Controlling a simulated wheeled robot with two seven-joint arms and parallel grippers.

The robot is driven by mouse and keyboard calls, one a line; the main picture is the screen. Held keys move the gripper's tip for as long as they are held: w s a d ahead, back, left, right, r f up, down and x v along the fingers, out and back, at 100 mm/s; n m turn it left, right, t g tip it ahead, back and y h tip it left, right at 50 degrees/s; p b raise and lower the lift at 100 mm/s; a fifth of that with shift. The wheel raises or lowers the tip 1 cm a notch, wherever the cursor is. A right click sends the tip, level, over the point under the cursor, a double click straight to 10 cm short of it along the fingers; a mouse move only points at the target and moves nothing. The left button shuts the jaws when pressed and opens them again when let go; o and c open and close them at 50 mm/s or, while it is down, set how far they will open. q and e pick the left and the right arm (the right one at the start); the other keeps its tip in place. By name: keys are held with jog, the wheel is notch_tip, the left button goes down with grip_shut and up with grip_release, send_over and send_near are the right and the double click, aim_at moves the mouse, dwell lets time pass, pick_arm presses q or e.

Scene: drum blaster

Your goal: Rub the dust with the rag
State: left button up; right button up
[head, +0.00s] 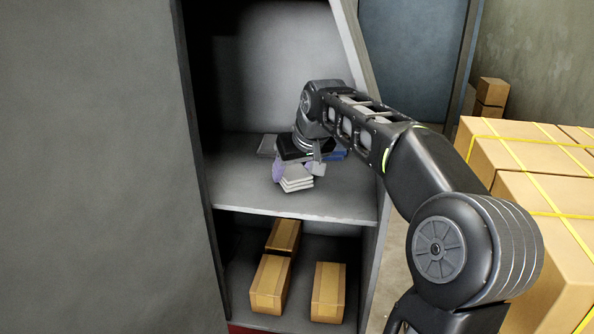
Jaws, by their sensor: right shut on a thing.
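My right gripper (299,170) is inside the grey cabinet, just above its middle shelf (345,202). It is shut on a small pale purple thing (278,173) that looks like the rag; the rag's edge shows at the left of the gripper. A light grey, ridged piece in front hides most of the grip, so I cannot tell if the rag touches the shelf. I cannot make out the dust clearly on the shelf. My left gripper is not in view.
A flat grey item (266,146) and a blue item (336,155) lie behind the gripper on the shelf. Several cardboard boxes (327,290) sit on the lower shelf. Cabinet walls close in both sides. Large strapped cartons (515,150) stand at right. The shelf's front is bare.

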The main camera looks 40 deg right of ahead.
aim_at(248, 178)
jog(key=shift+w+a+f, duration=0.25)
jog(key=shift+w+a, duration=0.75)
jog(key=shift+w, duration=0.25)
jog(key=shift+w+a+f+p, duration=0.1)
jog(key=shift+w+a+p, duration=0.15)
jog(key=shift+w+a, duration=0.4)
jog(key=shift+w+a+f+p, duration=0.1)
jog(key=shift+w+a+p, duration=0.25)
jog(key=shift+w, duration=0.5)
jog(key=shift+a, duration=0.1)
jog(key=shift+w+a, duration=0.8)
jog(key=shift+w, duration=0.3)
jog(key=shift+w+a+f+p, duration=0.2)
jog(key=shift+w+a+p, duration=0.05)
jog(key=shift+w+p, duration=0.1)
jog(key=shift+r+p, duration=2.35)
jog(key=shift+r, duration=0.75)
